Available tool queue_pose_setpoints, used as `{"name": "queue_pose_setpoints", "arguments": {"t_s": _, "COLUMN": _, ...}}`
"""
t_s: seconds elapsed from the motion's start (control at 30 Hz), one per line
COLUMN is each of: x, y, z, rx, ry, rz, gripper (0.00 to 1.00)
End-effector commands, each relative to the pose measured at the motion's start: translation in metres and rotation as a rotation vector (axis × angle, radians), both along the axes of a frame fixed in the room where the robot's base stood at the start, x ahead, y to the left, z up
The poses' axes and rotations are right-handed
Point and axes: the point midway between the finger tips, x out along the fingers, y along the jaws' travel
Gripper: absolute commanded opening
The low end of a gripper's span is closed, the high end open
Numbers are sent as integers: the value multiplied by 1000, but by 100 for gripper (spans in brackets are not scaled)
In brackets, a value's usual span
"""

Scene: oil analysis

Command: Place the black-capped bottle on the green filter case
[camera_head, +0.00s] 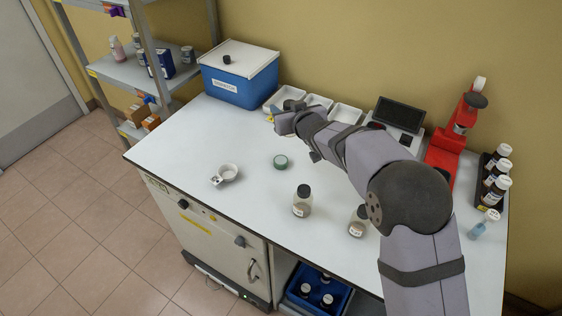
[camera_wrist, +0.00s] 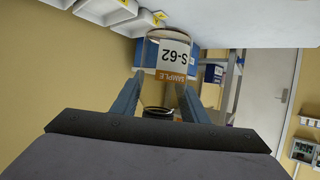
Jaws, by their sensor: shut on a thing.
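My gripper (camera_wrist: 158,92) is shut on a bottle labelled S-62 SAMPLE (camera_wrist: 174,62), whose label reads upside down in the wrist view. A dark ring at its end shows between the fingers; whether it is a cap is unclear. In the head view my gripper (camera_head: 279,118) is above the back of the bench, by the white trays, and the held bottle is hard to make out. The green filter case (camera_head: 280,162) is a small round disc on the bench, apart from my gripper, with nothing on it. A dark-capped bottle (camera_head: 302,203) stands upright in front of it.
Another bottle (camera_head: 357,226) stands beside my arm. A blue box (camera_head: 240,88), white trays (camera_head: 347,113), a dark screen (camera_head: 401,113) and a red stand (camera_head: 444,151) line the back. The bench's left front is clear.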

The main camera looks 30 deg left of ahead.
Motion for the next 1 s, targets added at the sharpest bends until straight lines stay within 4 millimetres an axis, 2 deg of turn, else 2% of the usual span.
{"name": "queue_pose_setpoints", "arguments": {"t_s": 0.33, "x": -15, "y": 18, "z": -6, "rx": 1, "ry": -3, "rz": 128, "gripper": 15}}
{"name": "queue_pose_setpoints", "arguments": {"t_s": 0.77, "x": -21, "y": 23, "z": -12, "rx": 1, "ry": -1, "rz": 195, "gripper": 15}}
{"name": "queue_pose_setpoints", "arguments": {"t_s": 0.87, "x": -21, "y": 23, "z": -18, "rx": 2, "ry": 1, "rz": 195, "gripper": 15}}
{"name": "queue_pose_setpoints", "arguments": {"t_s": 1.0, "x": -22, "y": 23, "z": -38, "rx": 0, "ry": 2, "rz": 194, "gripper": 15}}
